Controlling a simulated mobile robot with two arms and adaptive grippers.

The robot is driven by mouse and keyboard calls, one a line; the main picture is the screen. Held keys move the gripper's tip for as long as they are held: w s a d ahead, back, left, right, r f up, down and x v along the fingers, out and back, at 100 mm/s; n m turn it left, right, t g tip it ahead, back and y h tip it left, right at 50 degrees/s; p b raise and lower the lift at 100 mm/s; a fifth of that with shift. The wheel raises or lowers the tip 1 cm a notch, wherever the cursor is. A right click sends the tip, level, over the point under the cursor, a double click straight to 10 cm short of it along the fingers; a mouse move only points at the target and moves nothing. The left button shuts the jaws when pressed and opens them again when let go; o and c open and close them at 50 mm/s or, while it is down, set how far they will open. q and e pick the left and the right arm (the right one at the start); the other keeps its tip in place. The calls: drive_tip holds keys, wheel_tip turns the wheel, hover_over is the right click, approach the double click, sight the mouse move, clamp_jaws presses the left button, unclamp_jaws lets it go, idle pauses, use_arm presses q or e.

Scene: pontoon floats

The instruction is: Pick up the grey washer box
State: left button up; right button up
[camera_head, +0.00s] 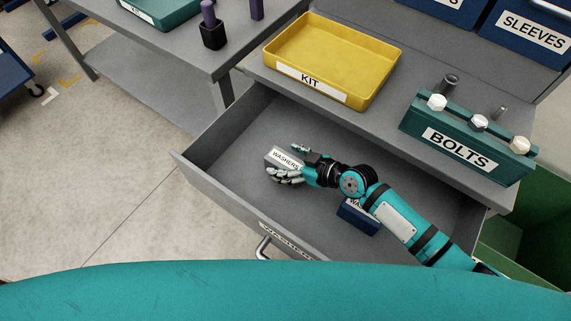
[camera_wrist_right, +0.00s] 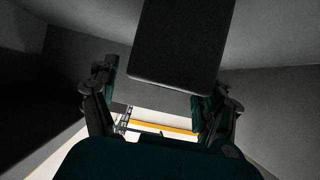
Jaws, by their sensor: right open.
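The grey washer box (camera_head: 281,158), with a white WASHERS label, lies in the open drawer (camera_head: 221,169). My right gripper (camera_head: 286,161) is down in the drawer at the box, open, with one finger on the far side and one on the near side. I cannot tell whether the fingers touch it. In the right wrist view the box is a dark block (camera_wrist_right: 182,42) at the top, ahead of the open fingers (camera_wrist_right: 158,88). My left gripper is not in view.
A blue box (camera_head: 358,219) with a partly hidden label sits in the drawer under my right forearm. A yellow KIT tray (camera_head: 318,86) and a teal BOLTS holder (camera_head: 420,128) stand on the bench above. The drawer's left part is clear.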

drive_tip(key=shift+w+a+f, duration=0.2)
drive_tip(key=shift+a, duration=0.1)
drive_tip(key=shift+c, duration=0.4)
drive_tip(key=shift+r, duration=0.1)
drive_tip(key=c, duration=1.5)
